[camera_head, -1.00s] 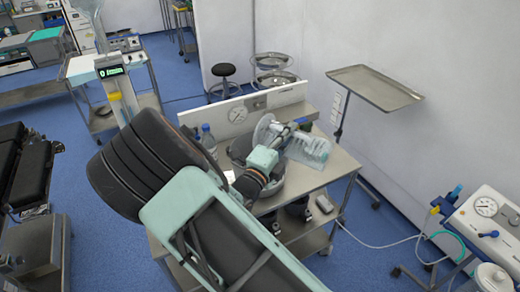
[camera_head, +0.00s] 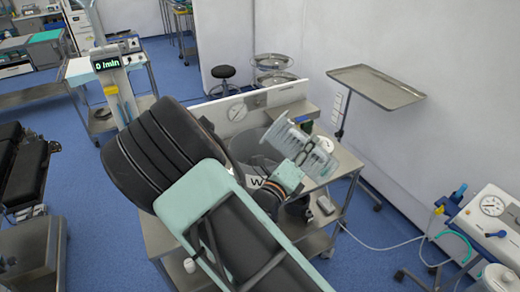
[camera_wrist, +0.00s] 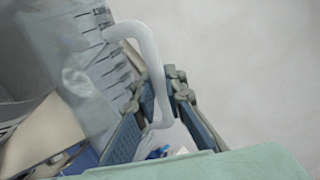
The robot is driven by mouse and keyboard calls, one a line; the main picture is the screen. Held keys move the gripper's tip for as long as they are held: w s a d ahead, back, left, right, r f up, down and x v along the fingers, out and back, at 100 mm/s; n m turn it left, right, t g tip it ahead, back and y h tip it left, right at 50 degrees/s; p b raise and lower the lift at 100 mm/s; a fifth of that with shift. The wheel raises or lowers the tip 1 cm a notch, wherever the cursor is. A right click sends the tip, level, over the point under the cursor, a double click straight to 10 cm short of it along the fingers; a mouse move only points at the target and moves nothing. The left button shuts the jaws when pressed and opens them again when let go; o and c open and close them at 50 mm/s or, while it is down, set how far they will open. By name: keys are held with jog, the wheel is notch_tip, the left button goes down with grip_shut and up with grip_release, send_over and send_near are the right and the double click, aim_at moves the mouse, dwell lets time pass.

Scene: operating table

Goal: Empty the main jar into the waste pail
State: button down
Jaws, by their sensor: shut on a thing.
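The clear main jar (camera_head: 318,158), with dark graduation marks, is tilted above the steel cart in the head view. It also fills the upper left of the wrist view (camera_wrist: 85,50), with its pale curved handle (camera_wrist: 147,50). My gripper (camera_head: 298,162) is shut on the handle; its fingers close around it in the wrist view (camera_wrist: 163,108). The grey waste pail (camera_head: 248,150), with a white label showing a "W", stands on the cart beside and behind the jar. My arm hides part of it. I cannot tell whether liquid is in the jar.
The cart has a raised back panel (camera_head: 285,95) behind the pail. An empty tray stand (camera_head: 375,86) is to the right. A suction unit (camera_head: 490,220) with a hose stands at the far right.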

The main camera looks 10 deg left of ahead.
aim_at(320, 153)
jog(key=shift+s+d+f+m+b, duration=0.15)
jog(key=shift+d+f+m+b, duration=0.25)
jog(key=shift+f+m, duration=0.45)
jog(key=shift+d+r+m+g, duration=0.15)
jog(key=shift+r+m, duration=0.15)
jog(key=shift+m, duration=0.3)
jog(key=shift+a+r+m+g, duration=0.15)
jog(key=shift+r+m, duration=0.15)
jog(key=shift+m, duration=0.25)
jog(key=shift+s+d+f+m+b, duration=0.2)
jog(key=shift+d+f+m+b, duration=0.2)
jog(key=shift+m, duration=0.6)
jog(key=shift+s+d+f+m+h+b, duration=0.25)
jog(key=shift+d+f+m+b, duration=0.2)
jog(key=shift+m, duration=0.35)
jog(key=shift+s+d+f+m+g+b, duration=0.15)
jog(key=shift+f+m+b, duration=0.15)
jog(key=shift+m+b, duration=0.2)
jog(key=shift+d+f+m+g+b, duration=0.15)
jog(key=shift+f+m+b, duration=0.15)
jog(key=shift+m+b, duration=0.2)
notch_tip(320, 153, up, 4)
jog(key=shift+f+m+p, duration=0.25)
jog(key=shift+m+p, duration=0.45)
jog(key=shift+p, duration=0.45)
jog(key=shift+r+m+g+b, duration=0.3)
jog(key=shift+r+m+b, duration=0.15)
jog(key=shift+m, duration=0.75)
jog(key=shift+s+a, duration=0.1)
